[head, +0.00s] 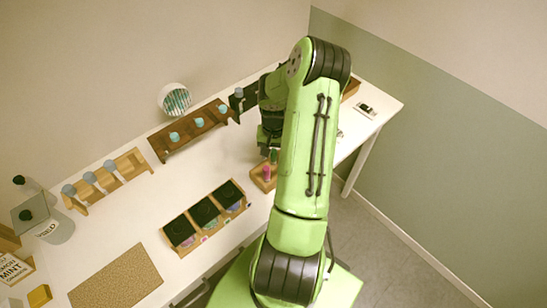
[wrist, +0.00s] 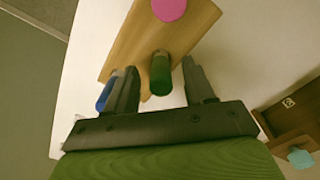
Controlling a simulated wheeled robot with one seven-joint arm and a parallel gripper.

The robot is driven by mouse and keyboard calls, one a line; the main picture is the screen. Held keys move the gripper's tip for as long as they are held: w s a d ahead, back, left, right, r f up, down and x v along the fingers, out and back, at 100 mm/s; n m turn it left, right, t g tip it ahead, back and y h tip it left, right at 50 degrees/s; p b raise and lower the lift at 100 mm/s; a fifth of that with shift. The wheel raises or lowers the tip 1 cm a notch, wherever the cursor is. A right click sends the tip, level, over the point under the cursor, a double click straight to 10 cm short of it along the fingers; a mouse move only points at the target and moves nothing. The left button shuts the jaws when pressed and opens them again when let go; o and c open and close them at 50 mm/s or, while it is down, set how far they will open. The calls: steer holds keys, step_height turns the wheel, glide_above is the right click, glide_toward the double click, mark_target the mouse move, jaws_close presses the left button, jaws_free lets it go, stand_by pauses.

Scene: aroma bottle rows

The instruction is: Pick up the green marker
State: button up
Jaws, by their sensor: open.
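The green marker (wrist: 160,73) stands in a wooden block (wrist: 135,45) in the wrist view, between the two fingers of my gripper (wrist: 162,80). The fingers are open, with a gap on each side of the marker. In the head view the green marker (head: 274,157) shows as a small dark green tip next to a pink marker (head: 267,172) on the wooden block (head: 257,178). My arm hides part of the block there. A blue marker (wrist: 106,94) is partly hidden behind the left finger in the wrist view.
A wooden rack with blue-capped bottles (head: 160,147) stands left of my gripper. A box with dark compartments (head: 184,248) sits near the table's front edge.

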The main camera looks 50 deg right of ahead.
step_height(320, 180, down, 2)
steer(key=shift+w+f, duration=0.1)
steer(key=shift+f, duration=0.05)
jaws_close()
